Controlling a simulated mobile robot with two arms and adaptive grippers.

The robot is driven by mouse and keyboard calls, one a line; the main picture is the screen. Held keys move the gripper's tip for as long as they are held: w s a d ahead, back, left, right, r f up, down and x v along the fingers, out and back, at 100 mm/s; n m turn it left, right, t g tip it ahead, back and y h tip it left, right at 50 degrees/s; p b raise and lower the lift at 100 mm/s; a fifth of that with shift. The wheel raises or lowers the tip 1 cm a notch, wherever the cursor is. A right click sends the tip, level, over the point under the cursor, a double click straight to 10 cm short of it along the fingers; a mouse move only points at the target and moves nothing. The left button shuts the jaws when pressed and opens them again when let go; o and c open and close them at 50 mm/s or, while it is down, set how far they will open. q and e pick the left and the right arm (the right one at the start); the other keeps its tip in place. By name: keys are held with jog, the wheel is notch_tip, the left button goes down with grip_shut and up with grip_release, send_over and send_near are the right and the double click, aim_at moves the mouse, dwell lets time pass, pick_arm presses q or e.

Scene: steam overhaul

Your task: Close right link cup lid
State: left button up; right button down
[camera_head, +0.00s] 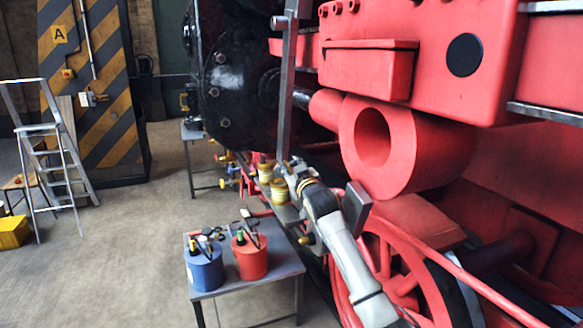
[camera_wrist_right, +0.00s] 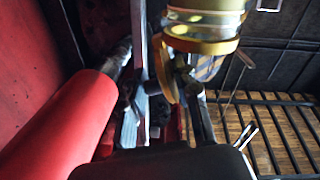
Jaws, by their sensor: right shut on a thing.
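The link cup (camera_wrist_right: 205,25), amber with a gold rim, fills the top of the right wrist view. Its gold lid (camera_wrist_right: 163,70) stands edge-on at a steep angle to the rim, so it looks open. My right gripper (camera_wrist_right: 174,96) is at this lid and shut on it; the exact contact is partly hidden by dark finger parts. In the head view my right gripper (camera_head: 288,168) is beside the grey vertical link bar (camera_head: 287,95), near yellow cups (camera_head: 280,191). The lid is too small to make out there. My left gripper is not in view.
The red locomotive frame (camera_head: 420,65) and wheel (camera_head: 400,275) crowd my right arm. A grey table (camera_head: 235,294) holds a blue can (camera_head: 204,268) and a red can (camera_head: 250,260). A stepladder (camera_head: 60,165) stands left. Open floor lies between.

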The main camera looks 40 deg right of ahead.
aim_at(292, 162)
dwell(0.8)
jog(key=c, duration=1.1)
grip_release()
jog(key=shift+c, duration=0.2)
notch_tip(292, 162, up, 10)
